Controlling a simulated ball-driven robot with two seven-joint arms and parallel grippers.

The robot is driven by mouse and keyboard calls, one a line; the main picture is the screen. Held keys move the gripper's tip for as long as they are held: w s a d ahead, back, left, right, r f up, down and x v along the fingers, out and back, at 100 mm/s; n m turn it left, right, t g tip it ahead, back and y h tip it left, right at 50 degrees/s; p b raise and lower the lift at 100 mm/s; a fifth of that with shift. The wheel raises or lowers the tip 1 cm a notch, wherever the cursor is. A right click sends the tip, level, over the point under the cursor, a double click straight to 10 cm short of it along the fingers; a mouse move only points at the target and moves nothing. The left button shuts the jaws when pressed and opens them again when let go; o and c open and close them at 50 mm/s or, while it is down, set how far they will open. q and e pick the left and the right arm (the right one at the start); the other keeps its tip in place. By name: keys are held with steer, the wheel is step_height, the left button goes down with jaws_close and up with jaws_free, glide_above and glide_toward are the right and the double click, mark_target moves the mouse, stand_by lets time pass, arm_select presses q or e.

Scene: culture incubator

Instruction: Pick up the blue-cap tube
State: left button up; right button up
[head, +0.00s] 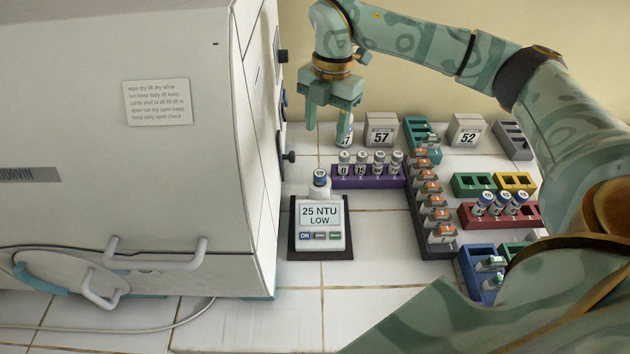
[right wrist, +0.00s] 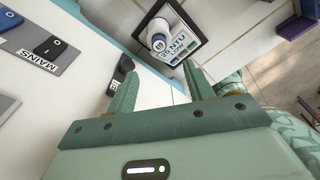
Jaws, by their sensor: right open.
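A tube with a blue cap (head: 320,178) stands upright in the top of a turbidity meter (head: 320,214) whose screen reads "25 NTU LOW". In the right wrist view the tube's cap (right wrist: 158,42) shows from above, beyond the fingertips, on the meter (right wrist: 177,36). Several more tubes with bluish caps (head: 498,203) stand in a red rack (head: 466,216) at the right. My right gripper (head: 329,116) is open and empty, pointing down, above and behind the meter tube and apart from it. It also shows in the right wrist view (right wrist: 160,74). My left gripper is out of view.
A large white incubator (head: 205,200) stands close left of the meter. A purple rack (head: 368,182) with several white-capped tubes is behind it, right. A dark rack (head: 420,205) holds orange-topped items. A blue rack (head: 475,285) stands front right. The counter before the meter is clear.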

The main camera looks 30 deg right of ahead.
glide_above(320, 173)
steer(key=f, duration=0.4)
steer(key=f+b, duration=0.1)
steer(key=f, duration=0.2)
steer(key=shift+w+d, duration=0.2)
steer(key=shift+d, duration=0.2)
steer(key=shift+s+f, duration=0.1)
steer(key=shift+f, duration=0.4)
steer(key=f, duration=0.4)
steer(key=shift+a+f+b, duration=0.3)
steer(key=shift+f+b, duration=0.05)
steer(key=shift+b, duration=0.05)
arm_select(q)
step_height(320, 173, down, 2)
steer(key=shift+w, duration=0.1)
arm_select(e)
steer(key=shift+s, duration=0.1)
jaws_close()
